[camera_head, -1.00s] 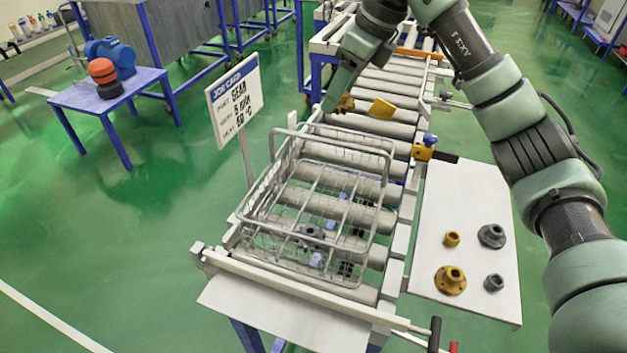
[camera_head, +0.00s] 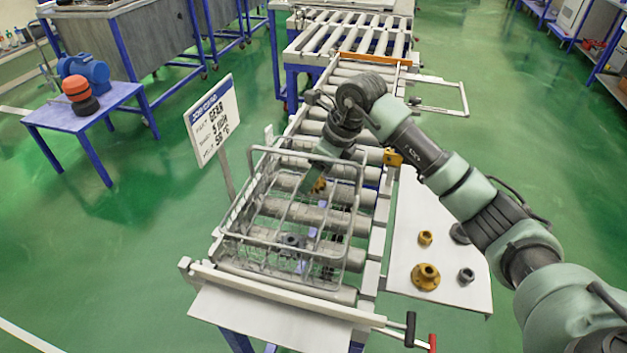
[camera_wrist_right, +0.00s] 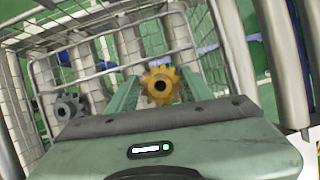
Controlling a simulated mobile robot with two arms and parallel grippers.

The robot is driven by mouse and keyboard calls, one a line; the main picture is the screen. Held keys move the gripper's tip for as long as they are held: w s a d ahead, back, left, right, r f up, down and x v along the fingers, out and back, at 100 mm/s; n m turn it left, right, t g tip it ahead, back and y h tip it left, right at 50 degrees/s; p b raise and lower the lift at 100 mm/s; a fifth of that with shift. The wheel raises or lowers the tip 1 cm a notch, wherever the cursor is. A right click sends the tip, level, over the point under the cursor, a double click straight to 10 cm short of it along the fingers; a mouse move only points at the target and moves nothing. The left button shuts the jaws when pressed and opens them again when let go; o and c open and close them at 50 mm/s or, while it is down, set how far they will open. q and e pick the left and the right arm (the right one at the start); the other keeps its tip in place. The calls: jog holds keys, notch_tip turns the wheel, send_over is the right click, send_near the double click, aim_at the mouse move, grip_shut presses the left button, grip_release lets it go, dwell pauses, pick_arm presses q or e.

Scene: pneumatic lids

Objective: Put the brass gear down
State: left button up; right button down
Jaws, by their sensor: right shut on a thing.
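The brass gear (camera_wrist_right: 160,86) is held between the two green fingers of my right gripper (camera_wrist_right: 155,92). In the head view the small yellow gear (camera_head: 320,185) shows at the fingertips of my right gripper (camera_head: 312,187), within the outline of the wire basket (camera_head: 352,213). Its height above the basket floor is hard to judge. A dark grey gear (camera_head: 292,241) lies in the front part of the basket; it also shows at left in the right wrist view (camera_wrist_right: 67,107). My left gripper is not in view.
The basket stands on a roller conveyor (camera_head: 345,295). A white side plate (camera_head: 400,255) carries brass parts (camera_head: 425,277) and grey parts (camera_head: 466,275). A job card (camera_head: 213,120) reading GEAR stands left of the basket. The basket floor between gripper and grey gear looks clear.

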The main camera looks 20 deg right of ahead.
notch_tip(320, 180, down, 2)
jog(key=shift+f+p, duration=0.25)
jog(key=shift+p, duration=0.05)
jog(key=shift+f, duration=0.25)
jog(key=c, duration=0.6)
grip_release()
pick_arm(q)
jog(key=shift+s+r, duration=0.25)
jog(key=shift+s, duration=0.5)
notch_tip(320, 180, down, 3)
jog(key=b, duration=0.2)
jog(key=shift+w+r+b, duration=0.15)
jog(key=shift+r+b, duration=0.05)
jog(key=shift+b, duration=0.2)
pick_arm(e)
jog(key=v, duration=1.2)
